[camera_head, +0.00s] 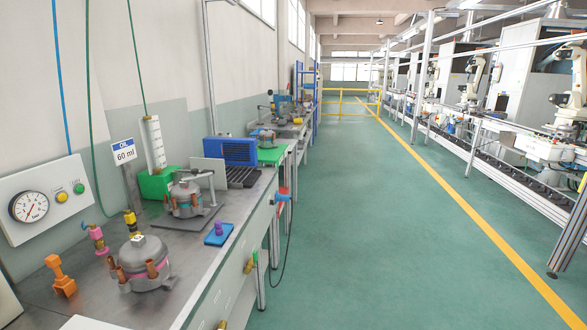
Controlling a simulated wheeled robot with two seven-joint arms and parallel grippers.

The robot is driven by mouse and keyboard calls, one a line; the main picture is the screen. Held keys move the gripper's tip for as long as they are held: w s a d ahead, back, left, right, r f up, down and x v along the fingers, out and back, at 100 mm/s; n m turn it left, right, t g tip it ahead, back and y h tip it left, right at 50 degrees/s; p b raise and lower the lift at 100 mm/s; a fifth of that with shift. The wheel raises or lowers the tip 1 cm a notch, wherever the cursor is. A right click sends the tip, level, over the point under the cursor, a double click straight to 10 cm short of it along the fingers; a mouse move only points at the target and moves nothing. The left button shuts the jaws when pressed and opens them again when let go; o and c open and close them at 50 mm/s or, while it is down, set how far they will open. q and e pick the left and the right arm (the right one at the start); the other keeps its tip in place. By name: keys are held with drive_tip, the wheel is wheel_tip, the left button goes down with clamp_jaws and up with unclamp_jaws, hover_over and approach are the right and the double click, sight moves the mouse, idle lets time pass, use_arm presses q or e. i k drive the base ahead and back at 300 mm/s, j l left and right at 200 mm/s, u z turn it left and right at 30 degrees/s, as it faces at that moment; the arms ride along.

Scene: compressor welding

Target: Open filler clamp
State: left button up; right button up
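Neither of my grippers shows in the head view. A grey compressor (145,264) with copper-coloured stubs stands on the workbench (200,262) at the lower left. A yellow and dark fitting (130,222) stands above and behind the compressor. An orange clamp-like piece (60,277) stands on the bench left of the compressor. I cannot tell which of these is the filler clamp, or whether it is open or shut.
A second compressor (186,199) sits on a dark plate. A blue block with a purple knob (218,233) lies near the bench edge. A gauge panel (45,199), an oil sign (124,155) and a green-based cylinder (154,145) stand behind. The green floor (370,240) right of the bench is clear.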

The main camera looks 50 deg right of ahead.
sight(196, 171)
drive_tip(key=z, duration=0.85)
drive_tip(key=l, duration=0.15)
drive_tip(key=i+z, duration=0.05)
